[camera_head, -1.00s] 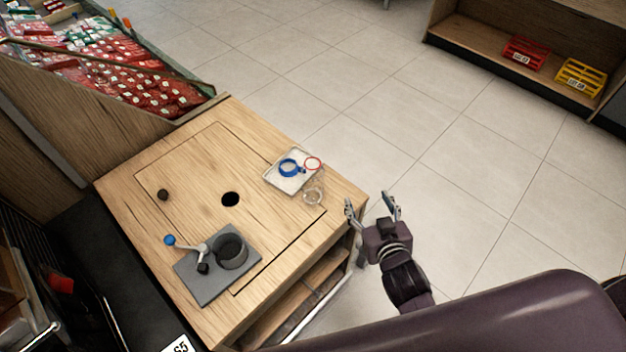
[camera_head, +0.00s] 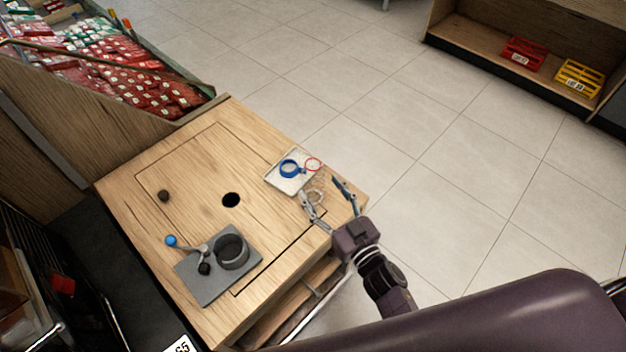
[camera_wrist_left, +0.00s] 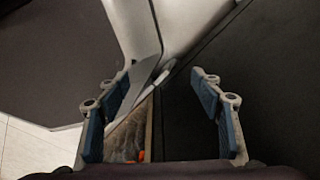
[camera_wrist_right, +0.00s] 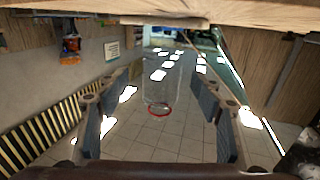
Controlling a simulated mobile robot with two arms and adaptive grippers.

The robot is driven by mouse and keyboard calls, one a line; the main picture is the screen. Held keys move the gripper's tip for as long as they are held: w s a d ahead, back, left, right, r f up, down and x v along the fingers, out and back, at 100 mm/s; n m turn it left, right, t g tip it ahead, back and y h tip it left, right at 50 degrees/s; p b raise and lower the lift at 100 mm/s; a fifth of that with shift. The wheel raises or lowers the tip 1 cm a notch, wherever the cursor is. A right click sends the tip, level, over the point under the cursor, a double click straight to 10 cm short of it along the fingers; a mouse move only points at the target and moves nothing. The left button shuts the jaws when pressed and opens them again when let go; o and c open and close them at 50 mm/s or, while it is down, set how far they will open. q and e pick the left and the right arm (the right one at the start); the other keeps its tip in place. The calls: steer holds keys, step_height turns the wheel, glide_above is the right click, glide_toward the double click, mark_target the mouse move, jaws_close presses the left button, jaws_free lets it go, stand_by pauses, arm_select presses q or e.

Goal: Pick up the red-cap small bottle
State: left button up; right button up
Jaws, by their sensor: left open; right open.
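The red-cap small bottle (camera_head: 314,171) is clear, with a red ring at its top. It appears upright on the wooden table by the tray's corner. In the right wrist view, which looks upside down, the clear bottle (camera_wrist_right: 161,82) shows between my fingers with its red ring lower in the picture. My right gripper (camera_head: 321,189) is open at the bottle's lower part, one finger to each side in the picture. Whether the fingers touch it, I cannot tell. My left gripper (camera_wrist_left: 160,105) is open and empty, and shows only in the left wrist view.
A white tray (camera_head: 279,184) with a blue-ringed item (camera_head: 289,168) lies beside the bottle. A grey juicer (camera_head: 218,270), a dark round knob (camera_head: 164,196) and a hole (camera_head: 231,200) are on the wooden table (camera_head: 195,160). Red and yellow baskets sit on a far shelf.

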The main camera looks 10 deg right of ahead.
mark_target(318, 187)
steer(key=x, duration=0.4)
steer(key=shift+a+r+p, duration=0.15)
steer(key=shift+r+p, duration=0.15)
steer(key=shift+w+a+f, duration=0.1)
steer(key=shift+w, duration=0.2)
steer(key=c, duration=1.1)
step_height(318, 187, up, 20)
steer(key=p, duration=0.4)
steer(key=shift+p, duration=0.35)
